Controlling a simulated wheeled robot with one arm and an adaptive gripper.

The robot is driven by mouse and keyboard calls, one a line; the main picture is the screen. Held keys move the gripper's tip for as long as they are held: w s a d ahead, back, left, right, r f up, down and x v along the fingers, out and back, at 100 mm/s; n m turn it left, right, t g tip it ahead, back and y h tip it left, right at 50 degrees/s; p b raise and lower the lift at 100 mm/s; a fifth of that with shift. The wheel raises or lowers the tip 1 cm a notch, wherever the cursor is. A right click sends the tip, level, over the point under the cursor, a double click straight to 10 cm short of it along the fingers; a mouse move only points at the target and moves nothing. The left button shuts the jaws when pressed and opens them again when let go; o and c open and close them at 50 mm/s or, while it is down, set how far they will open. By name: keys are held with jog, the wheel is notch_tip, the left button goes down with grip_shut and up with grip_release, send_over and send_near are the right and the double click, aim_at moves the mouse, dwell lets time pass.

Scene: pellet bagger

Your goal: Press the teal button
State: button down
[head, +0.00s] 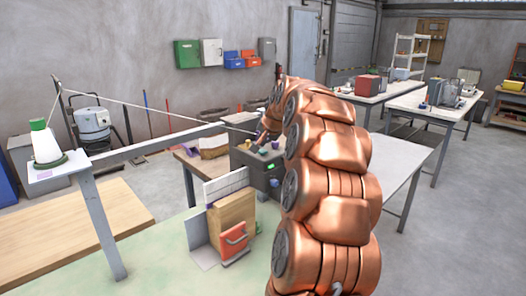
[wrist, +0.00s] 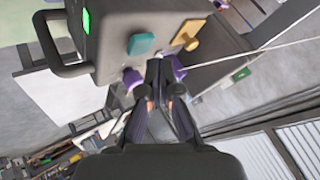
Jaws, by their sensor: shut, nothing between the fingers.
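The teal button (wrist: 141,43) is a block on the face of a grey control box (wrist: 110,62) in the wrist view. A yellow button (wrist: 187,34) sits to its right on the same box. My gripper (wrist: 157,66) is shut and empty. Its fingertips appear just below the teal button and a little right of it in the picture; I cannot tell whether they touch the box. Purple pieces (wrist: 132,79) show on both sides of the fingertips. In the head view the control box (head: 243,160) stands just left of my arm, which hides part of it and most of the gripper.
A green lit part (wrist: 86,21) and a black handle (wrist: 48,45) are on the box's left. A white cord (head: 150,107) runs from a post to near the box. A wooden block with an orange-red front (head: 234,243) stands in front. Tables (head: 440,103) stand behind at right.

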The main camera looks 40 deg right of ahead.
aim_at(263, 151)
jog(key=shift+f+b, duration=0.3)
jog(key=shift+f, duration=0.15)
jog(key=shift+f+b, duration=0.4)
jog(key=shift+f, duration=0.1)
dwell(0.7)
jog(key=shift+r, duration=1)
notch_tip(263, 151, up, 6)
jog(key=p, duration=0.1)
jog(key=shift+p, duration=0.4)
jog(key=shift+a, duration=0.1)
dwell(0.5)
